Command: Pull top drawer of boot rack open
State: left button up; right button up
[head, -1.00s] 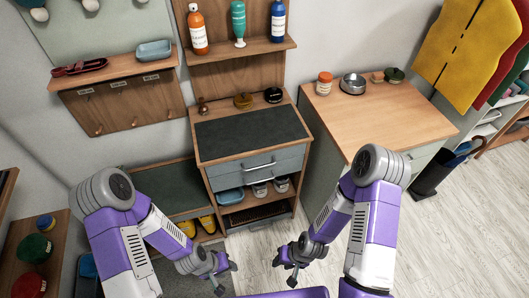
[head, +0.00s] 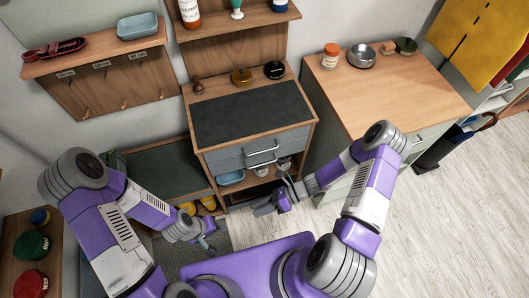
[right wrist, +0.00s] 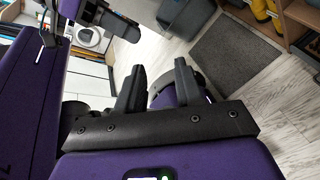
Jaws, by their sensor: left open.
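The boot rack (head: 201,120) is a wooden unit with a dark mat on top, left of the wide wooden counter. Its top drawer (head: 285,141) has a grey-blue front and a pale bar handle (head: 262,148), and looks closed. A second bar handle shows just below it. My right gripper (head: 280,201) is in front of the rack, below the drawer handles and apart from the top one. In the right wrist view its two dark fingers (right wrist: 158,88) are spread with nothing between them. My left gripper (head: 207,240) is open and empty, low and left of the rack's front.
Small jars (head: 241,77) stand at the back of the rack top. A blue tray (head: 230,177) and other containers sit in the open shelf under the drawers. The wooden counter (head: 400,90) stands close on the right. Bare floor (head: 420,230) lies at the lower right.

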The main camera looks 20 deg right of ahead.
jog(key=w+d+r+m+t+y, duration=0.1)
jog(key=w+d+r+m+t, duration=0.4)
jog(key=w+d+m+t, duration=0.8)
jog(key=w+a+r+m, duration=0.1)
jog(key=w+a+m, duration=0.2)
jog(key=a, duration=0.3)
jog(key=shift+w+a+b, duration=0.3)
jog(key=shift+w+a, duration=0.1)
jog(key=shift+w, duration=0.4)
grip_shut()
